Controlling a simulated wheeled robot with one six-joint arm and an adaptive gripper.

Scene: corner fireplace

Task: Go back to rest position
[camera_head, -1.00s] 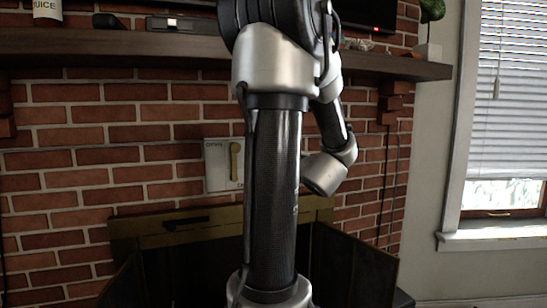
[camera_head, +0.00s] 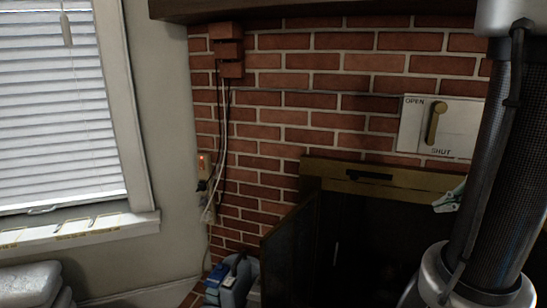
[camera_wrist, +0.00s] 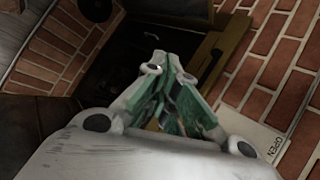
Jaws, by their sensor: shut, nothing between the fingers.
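My gripper (camera_wrist: 172,90) shows in the wrist view with its green pads close together and nothing visible between them. It hangs in front of the dark fireplace opening. In the head view, a small pale green and white part of my gripper (camera_head: 449,199) shows beside my arm at the right, just below the wall panel. The white panel (camera_head: 412,126), marked OPEN at the top and SHUT at the bottom, has a brass lever (camera_head: 435,122) standing near upright with its round knob at the top. The gripper is apart from the lever.
A brick wall (camera_head: 300,115) surrounds the dark fireplace with its brass-coloured frame (camera_head: 392,180) and an open dark door panel (camera_head: 290,245). A wooden mantel (camera_head: 330,8) runs above. Blue and grey containers (camera_head: 235,280) stand at the lower left, near a lit power strip (camera_head: 203,172).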

